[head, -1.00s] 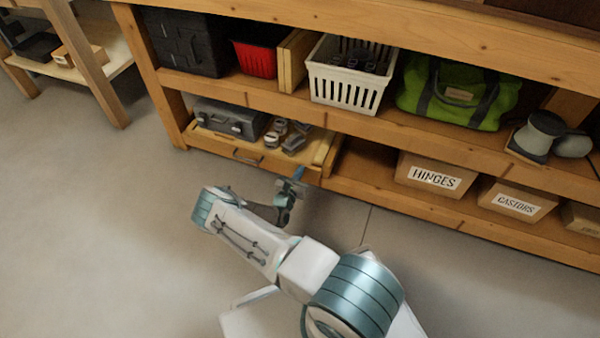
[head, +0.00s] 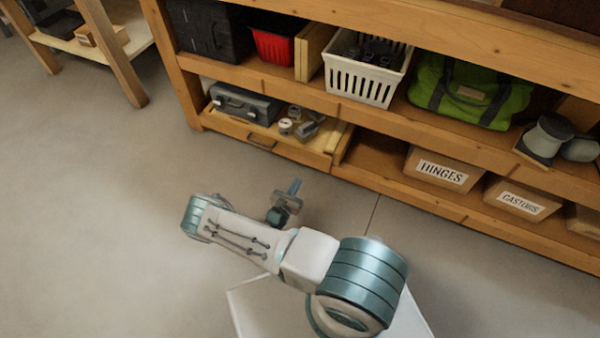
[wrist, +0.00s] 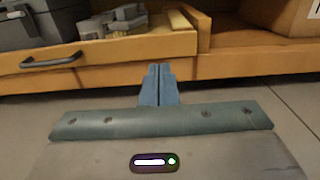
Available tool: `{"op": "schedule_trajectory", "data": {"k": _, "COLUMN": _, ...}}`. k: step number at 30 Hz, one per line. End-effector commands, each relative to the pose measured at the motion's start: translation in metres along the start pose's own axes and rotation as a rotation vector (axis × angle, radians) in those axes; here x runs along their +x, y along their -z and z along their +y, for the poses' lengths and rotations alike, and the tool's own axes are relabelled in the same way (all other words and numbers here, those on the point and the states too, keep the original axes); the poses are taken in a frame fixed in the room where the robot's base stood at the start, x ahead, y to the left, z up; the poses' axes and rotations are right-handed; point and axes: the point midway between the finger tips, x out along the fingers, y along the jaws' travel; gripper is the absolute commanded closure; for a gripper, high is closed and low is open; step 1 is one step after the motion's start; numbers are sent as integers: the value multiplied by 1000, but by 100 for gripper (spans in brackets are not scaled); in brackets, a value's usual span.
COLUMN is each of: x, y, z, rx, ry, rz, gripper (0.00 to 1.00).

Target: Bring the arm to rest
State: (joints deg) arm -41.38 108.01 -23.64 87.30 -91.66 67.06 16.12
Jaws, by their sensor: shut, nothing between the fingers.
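My gripper (head: 295,186) is in the head view, held over the open floor in front of the wooden bench. In the wrist view its two blue fingers (wrist: 158,85) are together with nothing between them. The fingers point toward the front of a low wooden drawer (wrist: 100,62), with a gap of floor seen between in the head view. My arm is bent, with the elbow part to the left of the gripper in the head view.
The drawer (head: 262,146) at the bench's lower left holds a grey toolbox (head: 245,104) and several small metal items. Boxes labelled HINGES (head: 440,170) and CASTORS (head: 522,197) stand on the lower shelf. A white basket (head: 364,82) and green bag (head: 470,90) sit above. The floor at left is clear.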

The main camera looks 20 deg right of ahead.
Motion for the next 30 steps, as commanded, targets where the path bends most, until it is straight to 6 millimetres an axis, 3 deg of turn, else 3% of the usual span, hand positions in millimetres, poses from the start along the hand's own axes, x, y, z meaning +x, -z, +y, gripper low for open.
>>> {"op": "schedule_trajectory", "data": {"k": 10, "x": -6, "y": -1, "z": 0, "rx": 2, "ry": 3, "rz": -1, "gripper": 100}}
{"op": "schedule_trajectory", "data": {"k": 14, "x": -3, "y": -24, "z": 3, "rx": 36, "ry": 48, "rz": 1, "gripper": 100}}
{"op": "schedule_trajectory", "data": {"k": 17, "x": 0, "y": -60, "z": 5, "rx": 97, "ry": 132, "rz": 7, "gripper": 100}}
{"op": "schedule_trajectory", "data": {"k": 30, "x": 1, "y": -255, "z": -6, "rx": 457, "ry": 617, "rz": 83, "gripper": 100}}
